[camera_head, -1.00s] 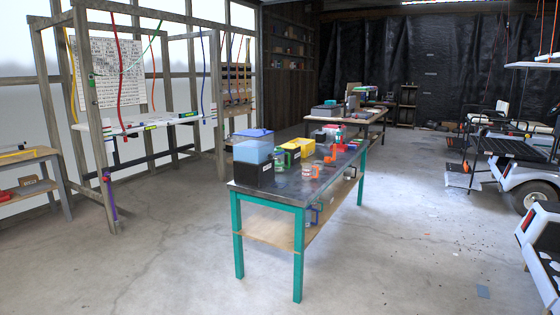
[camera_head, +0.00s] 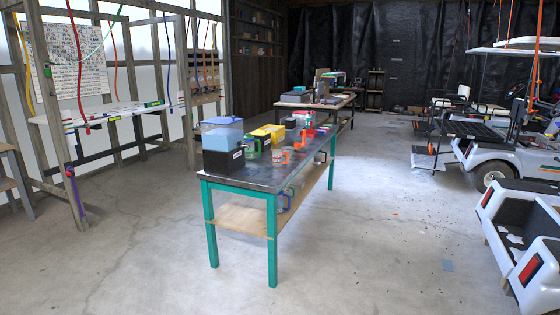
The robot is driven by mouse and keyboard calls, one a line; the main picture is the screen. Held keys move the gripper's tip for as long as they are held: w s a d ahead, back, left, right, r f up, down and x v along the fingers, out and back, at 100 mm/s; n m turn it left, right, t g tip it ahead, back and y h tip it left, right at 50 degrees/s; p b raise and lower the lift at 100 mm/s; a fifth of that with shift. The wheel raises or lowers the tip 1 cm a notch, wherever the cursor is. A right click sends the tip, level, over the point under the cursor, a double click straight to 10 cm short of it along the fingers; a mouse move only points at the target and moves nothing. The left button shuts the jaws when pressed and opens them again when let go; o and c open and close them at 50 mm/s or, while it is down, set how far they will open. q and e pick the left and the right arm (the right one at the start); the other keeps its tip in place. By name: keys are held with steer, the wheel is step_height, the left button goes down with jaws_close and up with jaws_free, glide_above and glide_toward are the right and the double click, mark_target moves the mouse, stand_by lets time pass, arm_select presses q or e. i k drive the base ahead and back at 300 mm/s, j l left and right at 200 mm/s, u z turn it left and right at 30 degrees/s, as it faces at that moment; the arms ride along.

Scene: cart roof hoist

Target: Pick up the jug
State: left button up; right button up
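Several small vessels stand on the dark top of the workbench with green legs (camera_head: 262,178). One is a clear vessel with an orange part (camera_head: 278,157). Another is a green item (camera_head: 252,149) beside the blue-topped box. A clear vessel with a blue handle (camera_head: 283,202) sits on the lower wooden shelf, partly hidden by the bench top. I cannot tell for sure which of these is the jug. Neither of my grippers is in view.
A blue and black box (camera_head: 222,145) stands at the bench's near end, with a yellow box (camera_head: 268,131) behind. A second table (camera_head: 320,100) stands farther back. White carts (camera_head: 525,240) are on the right.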

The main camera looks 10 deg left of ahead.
mark_target(250, 155)
steer(key=i+l, duration=0.1)
steer(key=i, duration=0.35)
steer(key=i+l+u, duration=0.15)
steer(key=i, duration=0.25)
steer(key=i+l, duration=0.1)
steer(key=i, duration=0.35)
steer(key=u, duration=0.05)
